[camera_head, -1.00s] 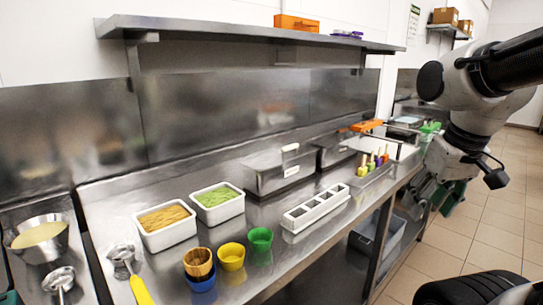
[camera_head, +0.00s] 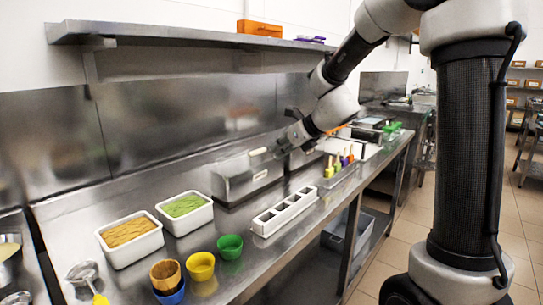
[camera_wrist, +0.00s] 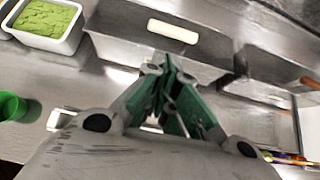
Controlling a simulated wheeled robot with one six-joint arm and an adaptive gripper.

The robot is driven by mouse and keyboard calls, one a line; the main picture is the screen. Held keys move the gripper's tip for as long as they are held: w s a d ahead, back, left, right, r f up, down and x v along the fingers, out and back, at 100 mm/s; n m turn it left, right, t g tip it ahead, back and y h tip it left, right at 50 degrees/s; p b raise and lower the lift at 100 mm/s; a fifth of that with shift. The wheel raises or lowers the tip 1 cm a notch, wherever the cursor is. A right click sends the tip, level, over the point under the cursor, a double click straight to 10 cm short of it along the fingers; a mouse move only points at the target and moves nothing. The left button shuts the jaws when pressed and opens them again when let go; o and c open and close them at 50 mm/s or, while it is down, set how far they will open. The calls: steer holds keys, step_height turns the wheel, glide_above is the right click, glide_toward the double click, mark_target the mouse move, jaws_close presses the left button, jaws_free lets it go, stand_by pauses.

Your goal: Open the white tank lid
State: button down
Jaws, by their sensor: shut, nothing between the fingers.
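A grey metal tank (camera_head: 247,178) stands on the steel counter with its lid closed. A white handle (camera_head: 257,152) sits on the lid; it also shows in the wrist view (camera_wrist: 172,31). My gripper (camera_head: 283,146) is just to the right of this handle in the head view. In the wrist view, my gripper (camera_wrist: 168,66) has its green-padded fingers shut and empty, pointing toward the tank, with the tips below the handle in the picture. I cannot tell whether the fingertips touch the tank. A second metal tank (camera_wrist: 277,72) stands to the right, partly hidden by my arm in the head view.
White tubs of orange (camera_head: 131,231) and green (camera_head: 185,205) food stand left of the tank. A white compartment tray (camera_head: 284,212), a green cup (camera_head: 230,246) and a yellow cup (camera_head: 201,266) are in front. A shelf (camera_head: 190,33) hangs above.

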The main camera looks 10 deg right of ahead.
mark_target(258, 165)
steer(key=x, duration=0.9)
steer(key=shift+r, duration=0.2)
